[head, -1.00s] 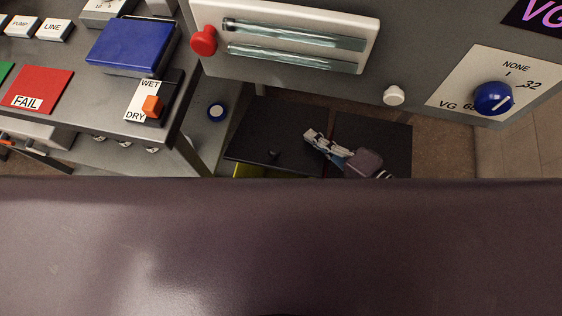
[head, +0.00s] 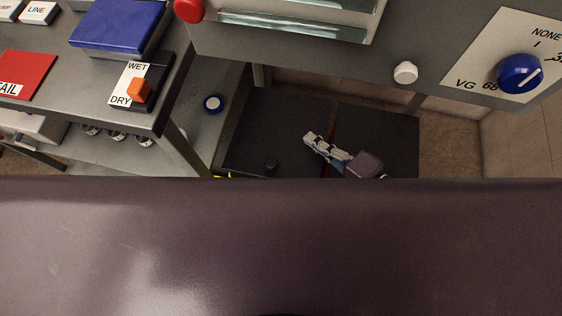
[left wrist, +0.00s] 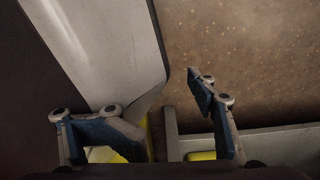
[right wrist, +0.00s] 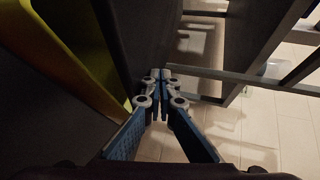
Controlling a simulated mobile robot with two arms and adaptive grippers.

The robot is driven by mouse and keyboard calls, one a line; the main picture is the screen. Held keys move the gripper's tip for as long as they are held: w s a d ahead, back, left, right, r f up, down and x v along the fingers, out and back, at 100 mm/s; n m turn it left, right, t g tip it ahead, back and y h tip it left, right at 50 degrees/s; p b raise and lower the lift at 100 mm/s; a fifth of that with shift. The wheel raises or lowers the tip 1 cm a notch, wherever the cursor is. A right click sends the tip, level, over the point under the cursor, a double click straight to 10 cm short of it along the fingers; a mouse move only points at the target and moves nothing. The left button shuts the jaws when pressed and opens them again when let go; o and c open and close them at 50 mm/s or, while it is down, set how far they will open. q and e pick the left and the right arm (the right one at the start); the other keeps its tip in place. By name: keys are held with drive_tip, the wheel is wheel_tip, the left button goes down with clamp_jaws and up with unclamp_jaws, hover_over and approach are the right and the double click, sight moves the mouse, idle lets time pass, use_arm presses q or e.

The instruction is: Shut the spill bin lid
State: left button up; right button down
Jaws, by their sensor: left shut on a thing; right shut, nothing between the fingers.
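The spill bin shows in the head view as a dark panel with a small black knob (head: 270,165), most likely its lid (head: 255,130), and a sliver of yellow (head: 222,177) at its near edge. My right gripper (head: 312,139) is shut and empty over the dark area, by a thin reddish line. In the right wrist view its fingertips (right wrist: 160,75) meet beside a dark upright panel (right wrist: 128,40), with a yellow wall (right wrist: 70,50) at left. My left gripper (left wrist: 170,105) shows only in its wrist view, fingers apart around something unclear. Pale grey and yellow surfaces lie there.
A grey console overhead carries a blue knob (head: 519,74) and a white button (head: 405,72). A bench with a blue box (head: 118,25) and an orange WET/DRY switch (head: 141,91) stands at left. A grey frame (right wrist: 270,82) stands beyond the right fingertips. Brown floor (head: 450,140) is clear at right.

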drive_tip(key=shift+d+r+p, duration=0.25)
drive_tip(key=shift+r+p, duration=0.5)
drive_tip(key=shift+r, duration=0.2)
drive_tip(key=shift+d+r+p, duration=0.2)
drive_tip(key=shift+r+p, duration=0.2)
drive_tip(key=shift+r, duration=0.15)
drive_tip(key=shift+s+d+r+p, duration=0.1)
drive_tip(key=shift+d+r+p, duration=0.15)
drive_tip(key=shift+r+p, duration=0.35)
drive_tip(key=shift+s+d+r+p, duration=0.1)
drive_tip(key=shift+d+r+p, duration=0.2)
drive_tip(key=shift+r, duration=0.6)
drive_tip(key=shift+a, duration=0.1)
